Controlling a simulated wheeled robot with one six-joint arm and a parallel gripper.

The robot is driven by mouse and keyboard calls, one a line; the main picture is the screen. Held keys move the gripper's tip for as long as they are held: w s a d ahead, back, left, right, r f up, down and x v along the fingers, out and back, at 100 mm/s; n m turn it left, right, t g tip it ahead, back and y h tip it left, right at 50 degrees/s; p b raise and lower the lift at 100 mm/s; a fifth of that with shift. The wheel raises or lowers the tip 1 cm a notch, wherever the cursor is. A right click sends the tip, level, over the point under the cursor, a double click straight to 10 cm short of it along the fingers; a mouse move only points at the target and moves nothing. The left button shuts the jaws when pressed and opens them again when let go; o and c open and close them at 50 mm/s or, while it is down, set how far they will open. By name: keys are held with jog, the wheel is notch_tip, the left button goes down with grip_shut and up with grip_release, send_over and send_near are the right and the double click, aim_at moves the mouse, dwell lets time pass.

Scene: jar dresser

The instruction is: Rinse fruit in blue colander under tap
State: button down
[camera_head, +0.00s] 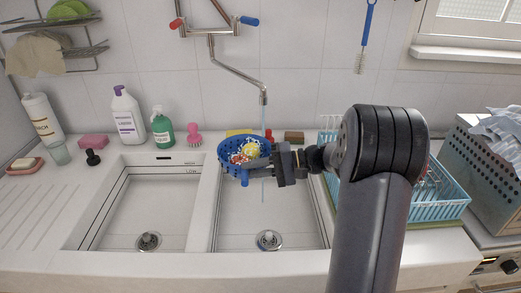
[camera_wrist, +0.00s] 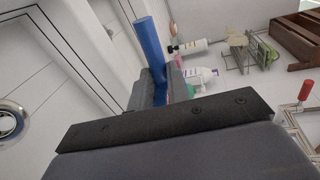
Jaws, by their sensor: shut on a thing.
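The blue colander (camera_head: 229,163) hangs above the right basin, under the tap (camera_head: 262,95). Yellow and red fruit (camera_head: 250,150) with white patterned parts shows inside it. A thin stream of water (camera_head: 263,118) falls from the spout at the colander's right part, and a stream shows below it too. My gripper (camera_head: 276,165) is at the colander's right side, shut on it. In the wrist view, a blue bar, likely a colander handle (camera_wrist: 149,45), stands between the fingers of my gripper (camera_wrist: 155,88); the bowl and fruit are hidden there.
The left basin (camera_head: 145,205) is empty. Behind it stand a white bottle (camera_head: 127,118), a green soap bottle (camera_head: 162,128) and a pink brush (camera_head: 194,135). A light-blue dish rack (camera_head: 412,215) stands right of the sink, partly behind my arm.

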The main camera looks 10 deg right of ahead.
jog(key=shift+r, duration=0.1)
dwell(0.5)
jog(key=shift+s+a+r+p, duration=0.4)
jog(key=shift+s+a+r, duration=1.4)
jog(key=shift+r, duration=0.15)
jog(key=shift+w, duration=0.1)
